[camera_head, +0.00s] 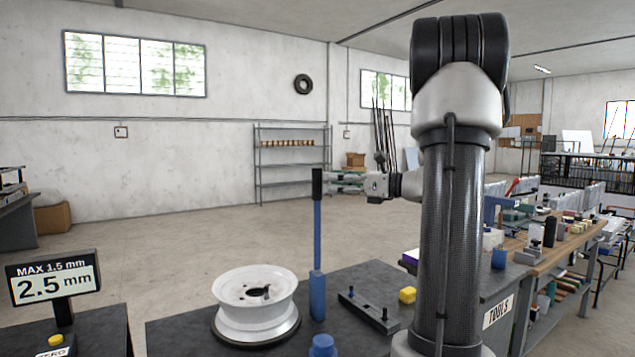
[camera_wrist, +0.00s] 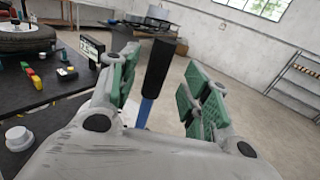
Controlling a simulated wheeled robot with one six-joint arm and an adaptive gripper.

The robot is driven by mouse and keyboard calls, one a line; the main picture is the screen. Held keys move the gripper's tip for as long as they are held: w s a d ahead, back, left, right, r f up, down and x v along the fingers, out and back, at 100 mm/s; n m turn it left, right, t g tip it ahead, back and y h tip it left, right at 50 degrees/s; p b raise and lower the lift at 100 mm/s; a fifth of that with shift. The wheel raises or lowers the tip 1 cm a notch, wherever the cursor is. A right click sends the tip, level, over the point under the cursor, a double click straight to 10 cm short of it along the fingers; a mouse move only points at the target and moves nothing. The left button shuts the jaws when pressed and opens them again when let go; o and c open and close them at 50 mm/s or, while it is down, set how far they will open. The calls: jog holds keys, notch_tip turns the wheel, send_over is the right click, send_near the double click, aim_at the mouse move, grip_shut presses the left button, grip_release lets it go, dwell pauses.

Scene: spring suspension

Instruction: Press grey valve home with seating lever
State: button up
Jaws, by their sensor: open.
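The seating lever is a blue upright bar with a black grip (camera_head: 317,185), standing beside the white wheel rim (camera_head: 245,317) on the dark table. My gripper (camera_head: 340,178) is open at the height of the black grip. In the wrist view, the grip (camera_wrist: 158,66) stands between the green-padded fingers of my gripper (camera_wrist: 165,88), with visible gaps on both sides. A small dark piece shows inside the rim; I cannot tell whether it is the grey valve. The display (camera_head: 53,283) reads "MAX 1.5 mm" and "2.5 mm".
A yellow button (camera_head: 56,340) is below the display. A cluttered workbench (camera_head: 545,252) stands at right. Open floor lies behind the table.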

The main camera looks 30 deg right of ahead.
aim_at(317, 180)
jog(key=x, duration=0.5)
jog(key=shift+w+a, duration=0.2)
jog(key=shift+w, duration=0.15)
grip_shut()
